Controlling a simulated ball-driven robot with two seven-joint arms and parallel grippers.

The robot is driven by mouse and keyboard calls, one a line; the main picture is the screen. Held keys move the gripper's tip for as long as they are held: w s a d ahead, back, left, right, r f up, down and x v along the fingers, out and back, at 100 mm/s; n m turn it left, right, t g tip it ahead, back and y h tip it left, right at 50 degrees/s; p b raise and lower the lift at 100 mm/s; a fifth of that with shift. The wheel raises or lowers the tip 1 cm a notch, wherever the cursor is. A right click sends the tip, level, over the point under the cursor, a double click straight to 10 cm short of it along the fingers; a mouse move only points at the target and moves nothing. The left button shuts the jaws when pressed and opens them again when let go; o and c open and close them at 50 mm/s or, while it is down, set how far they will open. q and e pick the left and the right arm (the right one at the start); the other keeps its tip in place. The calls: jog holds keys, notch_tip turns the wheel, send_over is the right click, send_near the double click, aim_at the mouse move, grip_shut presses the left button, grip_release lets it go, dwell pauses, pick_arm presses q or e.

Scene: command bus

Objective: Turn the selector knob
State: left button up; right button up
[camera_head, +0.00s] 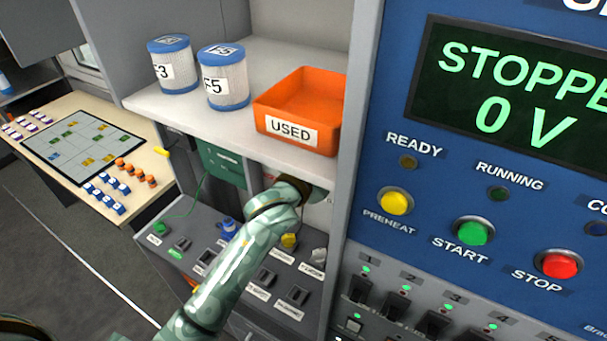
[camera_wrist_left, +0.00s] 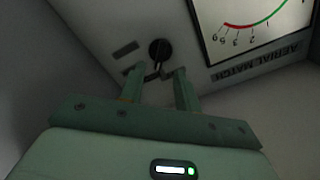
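A dark round knob (camera_wrist_left: 160,49) sits on a grey panel in the left wrist view, below and left of a meter. I take it to be the selector knob, but no label on it can be read. My left gripper (camera_wrist_left: 157,73) is open, with its two fingertips apart just short of the knob, one toward each side. I cannot tell whether either finger touches it. In the head view my left arm reaches under the shelf, and its gripper and this knob are hidden there. My right gripper is not in view.
A shelf (camera_head: 190,112) holds two blue-capped filters (camera_head: 172,70) (camera_head: 226,82) and an orange bin (camera_head: 336,128) marked USED, above my left arm. A blue panel (camera_head: 390,130) with buttons stands at right. The meter (camera_wrist_left: 250,22) is near the left gripper.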

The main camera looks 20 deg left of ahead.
pick_arm(q)
jog(key=s+a+b, duration=0.1)
jog(key=s+a, duration=0.1)
jog(key=s, duration=0.8)
jog(key=shift+s, duration=0.15)
jog(key=s+a+f+n+g+y, duration=0.3)
jog(key=s+a+f+g+y, duration=0.65)
jog(key=s+a+f, duration=0.6)
jog(key=s+d+f+g+h+b, duration=0.1)
jog(key=s+d+f+h+b, duration=0.2)
jog(key=f, duration=1.1)
jog(key=s+d+f+g+b, duration=0.15)
jog(key=f+b, duration=0.35)
jog(key=f, duration=0.8)
jog(key=s+d+f+g+h+b, duration=0.2)
jog(key=s+f+b, duration=0.25)
jog(key=f, duration=0.95)
jog(key=s+f+n+g+h+b, duration=0.1)
jog(key=s+f+b, duration=0.7)
jog(key=s+f, duration=0.9)
notch_tip(320, 180, down, 4)
jog(key=shift+s+a+f+n+g, duration=0.2)
jog(key=shift+s+a+n+g, duration=0.15)
jog(key=shift+n+g, duration=0.65)
